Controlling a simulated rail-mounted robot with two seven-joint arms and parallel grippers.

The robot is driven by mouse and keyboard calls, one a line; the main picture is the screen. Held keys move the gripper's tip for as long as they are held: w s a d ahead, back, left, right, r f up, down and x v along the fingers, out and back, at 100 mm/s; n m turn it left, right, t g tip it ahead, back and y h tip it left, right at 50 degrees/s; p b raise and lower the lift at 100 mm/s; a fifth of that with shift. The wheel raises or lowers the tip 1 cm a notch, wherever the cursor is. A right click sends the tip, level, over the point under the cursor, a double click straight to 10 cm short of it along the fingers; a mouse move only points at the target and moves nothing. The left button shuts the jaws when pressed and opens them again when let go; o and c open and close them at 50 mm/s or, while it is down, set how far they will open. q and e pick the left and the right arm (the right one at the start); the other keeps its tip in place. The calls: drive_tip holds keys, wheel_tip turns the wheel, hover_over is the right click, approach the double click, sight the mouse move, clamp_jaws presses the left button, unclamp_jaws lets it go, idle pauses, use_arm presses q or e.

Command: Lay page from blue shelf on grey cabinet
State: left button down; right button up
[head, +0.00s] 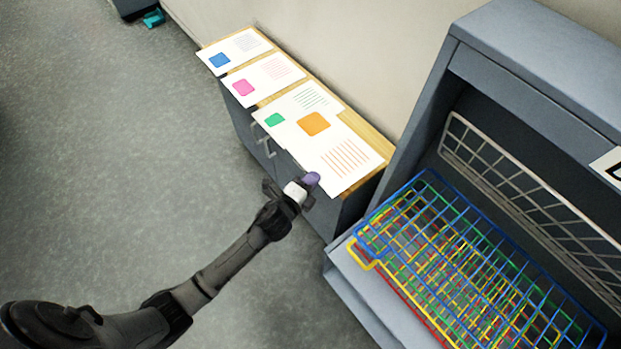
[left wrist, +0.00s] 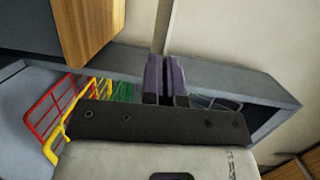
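The blue wire shelf (head: 465,212) is the top rack in the grey stand at the right of the head view, with no page visible on it. The grey cabinet (head: 246,124) has a wooden top (head: 374,141) bearing a row of pages. A white page with an orange square (head: 314,124) lies at its near right end, close against or overlapping the page with a green square (head: 274,120). My left gripper (head: 311,179) is at that page's front edge; contact is unclear. In the left wrist view its purple fingers (left wrist: 166,80) are together, with no page visible between them.
Pages with a pink square (head: 243,87) and a blue square (head: 219,60) lie farther along the top. Green, yellow (head: 362,256) and red racks sit under the blue one. A pale wire rack (head: 500,165) leans behind.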

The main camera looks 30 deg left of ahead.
use_arm(q)
drive_tip(key=w+d+f+b, duration=0.2)
drive_tip(key=w+f+b, duration=0.4)
drive_tip(key=f+b, duration=0.4)
drive_tip(key=shift+w+d, duration=0.35)
idle(0.3)
drive_tip(key=c, duration=1.3)
unclamp_jaws()
drive_tip(key=shift+o, duration=1.3)
drive_tip(key=shift+f, duration=0.1)
drive_tip(key=shift+a+f, duration=0.1)
drive_tip(key=shift+f, duration=0.1)
drive_tip(key=shift+c, duration=0.5)
